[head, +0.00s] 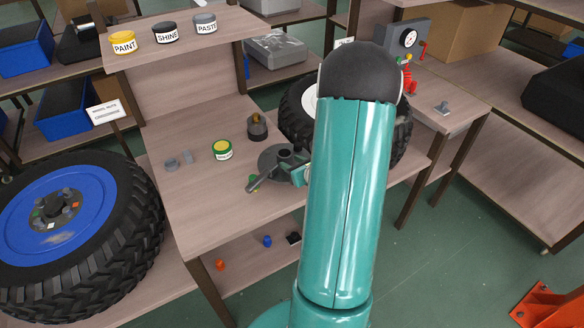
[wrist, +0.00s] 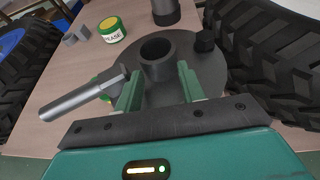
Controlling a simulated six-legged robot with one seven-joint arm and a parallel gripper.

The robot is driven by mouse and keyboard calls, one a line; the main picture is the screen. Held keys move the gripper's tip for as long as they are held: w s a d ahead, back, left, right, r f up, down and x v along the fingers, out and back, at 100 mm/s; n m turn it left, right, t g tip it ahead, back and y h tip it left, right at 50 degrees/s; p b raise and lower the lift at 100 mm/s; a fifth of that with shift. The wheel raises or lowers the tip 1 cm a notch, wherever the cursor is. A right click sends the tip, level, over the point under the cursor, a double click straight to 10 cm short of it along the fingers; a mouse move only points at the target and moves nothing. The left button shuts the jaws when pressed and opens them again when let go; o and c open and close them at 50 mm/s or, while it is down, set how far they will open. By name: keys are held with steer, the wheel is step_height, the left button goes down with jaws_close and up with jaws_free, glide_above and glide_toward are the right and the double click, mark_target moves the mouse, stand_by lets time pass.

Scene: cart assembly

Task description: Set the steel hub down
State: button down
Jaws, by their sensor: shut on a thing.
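The steel hub is a dark grey round plate with a hollow upright collar (wrist: 158,62) and a small dark knob. In the wrist view my gripper (wrist: 160,82) has its green fingers on either side of the collar, shut on the hub. In the head view the hub's plate (head: 272,156) shows over the middle table, left of my arm, with my gripper (head: 298,174) at its right side. It looks level and low over the tabletop; I cannot tell whether it touches. The fingers and arm hide part of it.
A grey rod with a blocky end (wrist: 85,93) lies left of the fingers. A grease tin (head: 223,150), a dark bottle-like item (head: 257,126) and small grey parts (head: 180,160) stand behind. A blue-rimmed wheel (head: 70,225) is left. The table's front left (head: 215,215) is clear.

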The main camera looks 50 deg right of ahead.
steer(key=f, duration=0.2)
steer(key=shift+w+d+f, duration=0.1)
steer(key=shift+w+f, duration=0.2)
steer(key=shift+w, duration=0.05)
steer(key=shift+s+f, duration=0.1)
steer(key=shift+f, duration=0.3)
steer(key=c, duration=0.8)
jaws_free()
